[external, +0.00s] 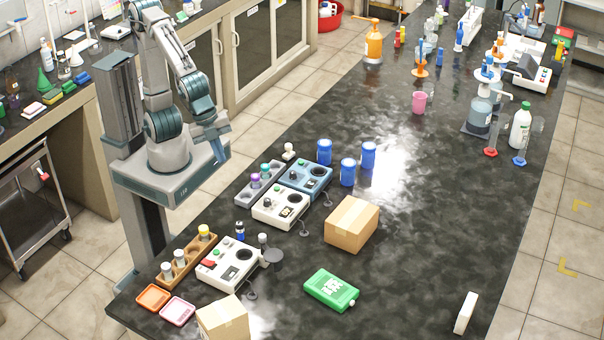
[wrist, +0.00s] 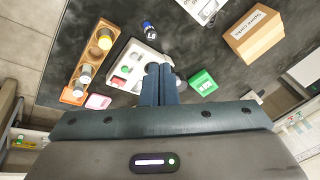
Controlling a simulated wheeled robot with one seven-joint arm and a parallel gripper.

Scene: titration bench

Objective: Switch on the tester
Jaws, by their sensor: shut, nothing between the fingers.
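A white tester-like device (external: 230,262) with a red switch and a dark round well sits near the front left of the black bench. It also shows in the wrist view (wrist: 133,66), with the red switch (wrist: 118,82) on its left end. A second white device (external: 281,208) and a blue device (external: 305,177) stand behind it. Which one is the tester I cannot tell for sure. My gripper (external: 221,156) is shut and empty, raised beside the bench's left edge. In the wrist view its fingertips (wrist: 160,68) cover part of the nearest white device.
A wooden rack with vials (external: 187,257) stands left of the nearest device. Orange (external: 153,298) and pink (external: 178,311) trays and a cardboard box (external: 223,321) lie in front. A green box (external: 331,290) and another carton (external: 352,223) stand to the right. The bench's right front is mostly clear.

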